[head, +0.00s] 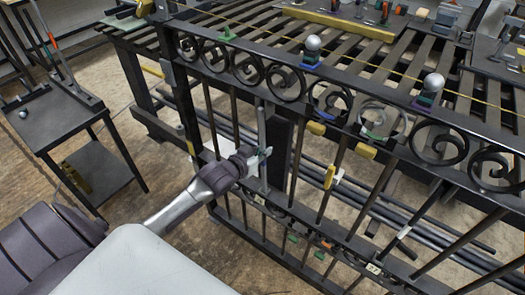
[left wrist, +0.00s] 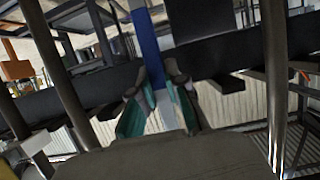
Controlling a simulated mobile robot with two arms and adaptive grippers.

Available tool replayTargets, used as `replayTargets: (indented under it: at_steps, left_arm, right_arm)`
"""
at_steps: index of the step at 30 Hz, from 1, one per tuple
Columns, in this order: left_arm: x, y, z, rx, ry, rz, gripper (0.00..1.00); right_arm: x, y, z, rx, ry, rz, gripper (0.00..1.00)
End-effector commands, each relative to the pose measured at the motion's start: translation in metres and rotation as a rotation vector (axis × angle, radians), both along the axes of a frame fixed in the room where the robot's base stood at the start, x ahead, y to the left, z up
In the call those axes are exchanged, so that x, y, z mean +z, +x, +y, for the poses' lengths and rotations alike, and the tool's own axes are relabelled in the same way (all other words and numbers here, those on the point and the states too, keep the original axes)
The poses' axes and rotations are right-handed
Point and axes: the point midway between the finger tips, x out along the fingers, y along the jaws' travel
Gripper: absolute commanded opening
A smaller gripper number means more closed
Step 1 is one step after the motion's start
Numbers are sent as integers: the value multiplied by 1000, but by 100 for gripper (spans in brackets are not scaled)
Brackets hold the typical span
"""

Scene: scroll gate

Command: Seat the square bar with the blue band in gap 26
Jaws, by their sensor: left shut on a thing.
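My left gripper (head: 262,158) reaches in front of the dark scroll gate (head: 300,78) and is shut on a pale square bar (head: 263,125). The bar stands nearly upright between the gate's scroll row and its lower rail (head: 290,213). In the left wrist view, the teal-lined fingertips (left wrist: 162,110) close on the bar from both sides. The blue band (left wrist: 150,45) shows just above them. I cannot tell whether either bar end is seated. Small number tags sit along the lower rail, too small to read surely. My right gripper is not in view.
Dark uprights flank the held bar. Yellow clips (head: 316,128) and a white clip (head: 338,176) sit on bars to the right. Round knobs (head: 312,44) stand along the top. A slatted bench (head: 330,38) lies behind; a dark side table (head: 55,113) stands left.

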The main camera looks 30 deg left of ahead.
Motion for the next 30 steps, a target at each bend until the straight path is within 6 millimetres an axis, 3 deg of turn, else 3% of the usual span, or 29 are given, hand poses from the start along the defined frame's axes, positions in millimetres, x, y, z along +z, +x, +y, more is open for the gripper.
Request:
replayTargets:
  at_steps: [30]
  left_arm:
    - [3, 14, -1, -1, 3, 30, 0]
  right_arm:
    - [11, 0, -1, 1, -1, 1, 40]
